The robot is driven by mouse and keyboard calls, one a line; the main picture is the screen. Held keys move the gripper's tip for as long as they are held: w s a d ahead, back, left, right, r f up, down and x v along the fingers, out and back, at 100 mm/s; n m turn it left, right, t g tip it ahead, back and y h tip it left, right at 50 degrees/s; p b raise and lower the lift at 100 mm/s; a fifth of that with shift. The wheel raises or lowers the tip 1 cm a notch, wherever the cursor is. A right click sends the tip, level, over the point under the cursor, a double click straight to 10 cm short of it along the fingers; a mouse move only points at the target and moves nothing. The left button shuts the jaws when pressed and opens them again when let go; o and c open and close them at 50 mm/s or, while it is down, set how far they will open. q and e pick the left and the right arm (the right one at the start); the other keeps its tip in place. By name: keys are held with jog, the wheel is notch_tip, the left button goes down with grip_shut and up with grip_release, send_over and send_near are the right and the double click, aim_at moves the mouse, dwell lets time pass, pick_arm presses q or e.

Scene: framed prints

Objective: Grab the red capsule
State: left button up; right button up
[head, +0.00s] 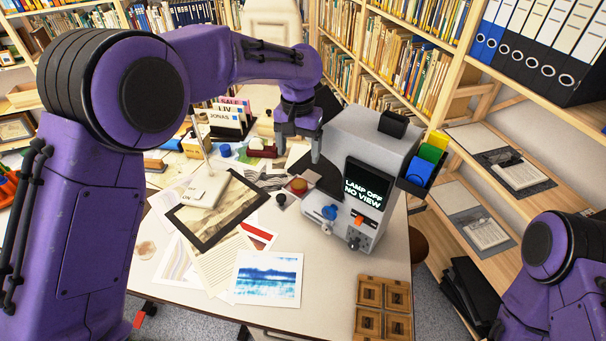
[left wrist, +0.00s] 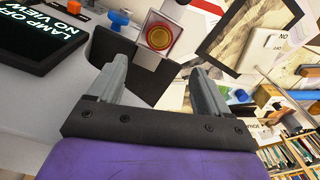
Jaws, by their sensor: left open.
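A round red-and-gold disc (head: 299,185) lies on a small square piece on the table, left of the grey machine. It also shows in the left wrist view (left wrist: 159,38), beyond the fingertips; I take it for the red capsule, but its exact shape is unclear. My left gripper (head: 298,154) hangs above the table behind the disc, fingers apart and nothing between them. In the left wrist view the open fingers (left wrist: 155,68) point toward the disc without touching it. My right arm shows at the lower right; its gripper is out of view.
The grey machine (head: 367,165), its screen reading "LAMP OFF NO VIEW", stands close right of the gripper. A dark-framed print (head: 218,240) and loose papers cover the table's middle. Divider cards (head: 228,119) stand behind. A wooden compartment box (head: 384,308) sits at the front right.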

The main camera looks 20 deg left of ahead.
aim_at(299, 182)
pick_arm(q)
jog(key=f, duration=0.3)
jog(key=f+p, duration=0.1)
jog(key=f, duration=0.5)
jog(key=shift+s+d+f, duration=0.1)
jog(key=shift+s, duration=0.35)
jog(key=shift+c, duration=0.4)
jog(key=c, duration=1.1)
